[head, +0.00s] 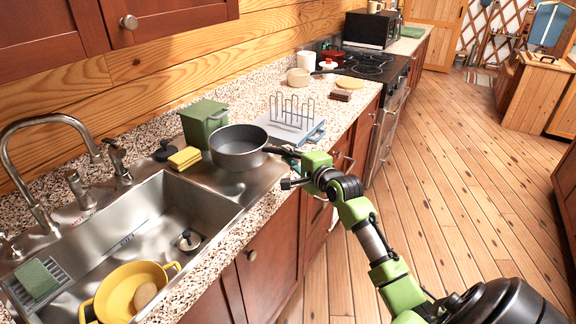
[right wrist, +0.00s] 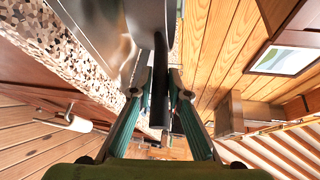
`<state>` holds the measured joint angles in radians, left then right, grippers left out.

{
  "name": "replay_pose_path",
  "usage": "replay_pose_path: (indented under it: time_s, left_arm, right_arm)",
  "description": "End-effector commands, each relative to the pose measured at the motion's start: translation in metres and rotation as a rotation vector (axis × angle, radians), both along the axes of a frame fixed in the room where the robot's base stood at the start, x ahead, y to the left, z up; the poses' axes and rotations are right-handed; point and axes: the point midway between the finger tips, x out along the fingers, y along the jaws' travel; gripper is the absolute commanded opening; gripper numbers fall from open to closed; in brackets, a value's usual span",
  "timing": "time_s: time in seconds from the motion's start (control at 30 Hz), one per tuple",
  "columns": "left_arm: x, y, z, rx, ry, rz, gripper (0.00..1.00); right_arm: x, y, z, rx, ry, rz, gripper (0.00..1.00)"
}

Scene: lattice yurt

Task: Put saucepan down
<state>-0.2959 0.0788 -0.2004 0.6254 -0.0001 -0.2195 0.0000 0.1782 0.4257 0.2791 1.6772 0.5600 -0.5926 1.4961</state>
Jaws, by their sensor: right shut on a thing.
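The dark grey saucepan (head: 238,146) is upright at the right end of the steel sink, over the flat steel surface. Whether its base touches the steel or hovers just above it, I cannot tell. Its handle points right, toward my right gripper (head: 290,165). In the right wrist view, the dark handle (right wrist: 159,85) runs between the two fingers of my right gripper (right wrist: 161,78), which is shut on it. My left gripper is not in view.
A green canister (head: 203,122), a yellow sponge (head: 184,159) and a black-topped item (head: 167,150) stand close left of the pan. A rack (head: 291,110) is behind right. The sink basin (head: 150,235) holds a yellow pot (head: 130,290). Speckled counter (head: 222,262) edges the front.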

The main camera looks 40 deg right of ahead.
Motion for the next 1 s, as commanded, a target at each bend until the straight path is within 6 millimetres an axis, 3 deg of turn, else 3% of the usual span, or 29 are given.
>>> replay_pose_path:
  time_s: [0.33, 0.57, 0.97, 1.0]
  left_arm:
    - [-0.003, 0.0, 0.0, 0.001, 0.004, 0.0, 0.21]
    - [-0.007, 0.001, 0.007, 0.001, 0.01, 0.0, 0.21]
    - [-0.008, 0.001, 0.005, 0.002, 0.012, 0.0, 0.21]
    - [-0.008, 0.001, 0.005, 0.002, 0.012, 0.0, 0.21]
  right_arm:
    - [0.018, -0.009, -0.019, 0.0, -0.009, -0.002, 0.0]
    - [0.018, -0.01, -0.047, -0.001, -0.008, -0.002, 0.0]
    - [0.018, -0.01, -0.053, 0.0, -0.01, -0.002, 0.0]
    - [0.017, -0.009, -0.056, 0.0, -0.002, -0.001, 0.26]
